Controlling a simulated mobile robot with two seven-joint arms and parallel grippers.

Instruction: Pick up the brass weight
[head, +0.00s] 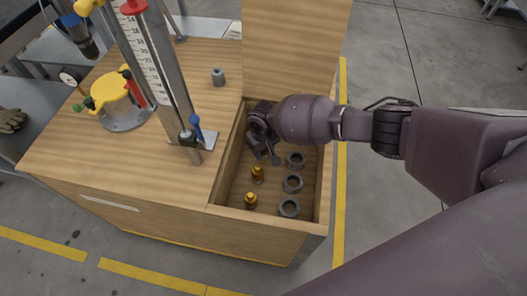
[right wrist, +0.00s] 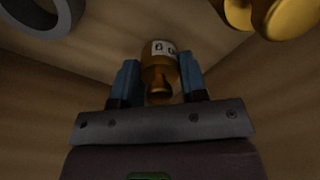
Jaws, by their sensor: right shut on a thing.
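In the right wrist view, my right gripper (right wrist: 158,80) is shut on a brass weight (right wrist: 160,62). The weight has a knob and a white label with dark marks, and sits between the two blue fingers. In the head view, my right gripper (head: 265,157) reaches down into the wooden compartment (head: 234,188), and I cannot make out the held weight there. Two other brass weights (head: 258,174) (head: 251,201) stand in the compartment, nearer the front. Brass pieces (right wrist: 268,15) also show at the top right of the wrist view. My left gripper is not in view.
Several grey rings (head: 292,183) lie along the compartment's right side. A raised wooden lid (head: 295,50) stands behind it. To the left are a scaled metal column (head: 160,65), a yellow-topped device (head: 115,90) and a small grey cylinder (head: 218,76). The compartment walls are close around my gripper.

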